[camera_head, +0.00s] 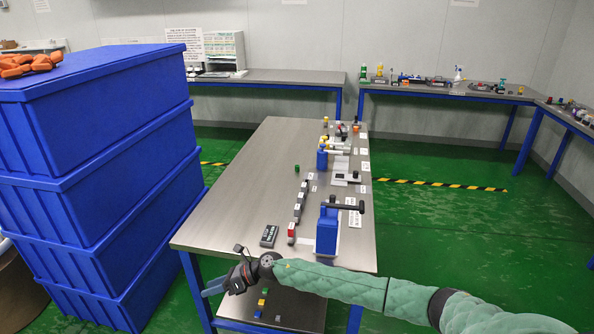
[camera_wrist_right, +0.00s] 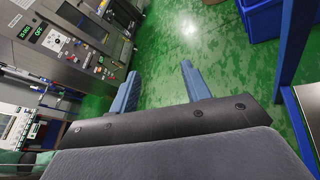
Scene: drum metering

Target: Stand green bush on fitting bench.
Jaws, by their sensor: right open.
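A steel-topped bench with blue legs (camera_head: 235,190), which I take as the fitting bench, stands in the middle of the head view. A small green piece (camera_head: 297,168) stands on its top near the middle. Another small green piece (camera_head: 261,302) lies on the lower level at the near end, among yellow and blue pieces. I cannot tell which of the two is the green bush. My right gripper (camera_head: 213,288) is beside the bench's near left corner, apart from both. In the right wrist view its blue fingers (camera_wrist_right: 160,85) are spread and empty above green floor. My left gripper is not in view.
Stacked blue crates (camera_head: 95,170) stand close on the left, with orange pieces (camera_head: 28,63) on top. A blue press-like fixture (camera_head: 328,228), a dark device (camera_head: 269,236) and a row of small blocks (camera_head: 300,202) occupy the bench. Its left half is clear.

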